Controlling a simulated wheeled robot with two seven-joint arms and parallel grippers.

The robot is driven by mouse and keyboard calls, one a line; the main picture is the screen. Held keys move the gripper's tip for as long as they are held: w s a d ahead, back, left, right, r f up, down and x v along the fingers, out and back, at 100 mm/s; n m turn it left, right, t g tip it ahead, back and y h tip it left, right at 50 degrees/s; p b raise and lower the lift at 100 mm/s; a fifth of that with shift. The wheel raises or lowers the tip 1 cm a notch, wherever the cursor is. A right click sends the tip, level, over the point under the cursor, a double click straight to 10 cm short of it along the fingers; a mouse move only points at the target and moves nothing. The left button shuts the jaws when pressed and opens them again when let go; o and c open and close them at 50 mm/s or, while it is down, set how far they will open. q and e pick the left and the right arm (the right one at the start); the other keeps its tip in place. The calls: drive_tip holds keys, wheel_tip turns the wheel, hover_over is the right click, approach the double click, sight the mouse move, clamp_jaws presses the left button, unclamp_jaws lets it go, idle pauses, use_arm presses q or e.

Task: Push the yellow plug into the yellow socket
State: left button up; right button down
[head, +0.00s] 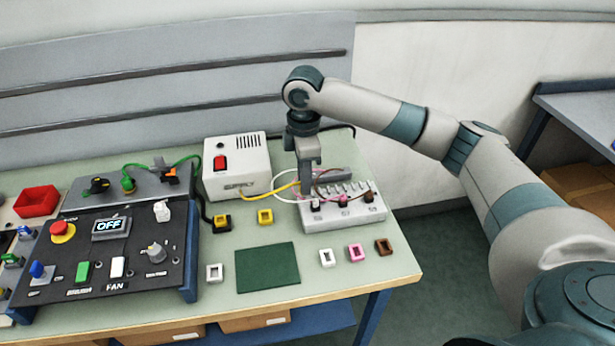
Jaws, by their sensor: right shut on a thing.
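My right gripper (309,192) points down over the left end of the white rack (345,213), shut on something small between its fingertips. A yellow cable (278,191) runs from the white supply box to these fingertips, so the held thing appears to be the yellow plug; its body is mostly hidden. A yellow square socket (265,216) with a dark opening stands on the table, left of the gripper and apart from it. A second yellow block (222,222) with black in it stands further left, by a black cable. My left gripper is not in view.
The white supply box (236,167) with a red switch stands behind. White (326,257), pink (356,252) and brown (383,246) sockets stand at the front right. A green mat (267,268) lies bare. The control panel (110,245) fills the left.

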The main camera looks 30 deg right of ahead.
drive_tip(key=w+a+p, duration=0.2)
drive_tip(key=w+a, duration=0.2)
drive_tip(key=a, duration=0.6)
drive_tip(key=w+a+p, duration=0.3)
drive_tip(key=w+a, duration=0.2)
drive_tip(key=a, duration=0.5)
drive_tip(key=shift+w+a, duration=0.25)
drive_tip(key=shift+a, duration=0.05)
drive_tip(key=shift+p, duration=0.7)
drive_tip(key=shift+f+b, duration=1.15)
drive_tip(key=shift+f, duration=2.65)
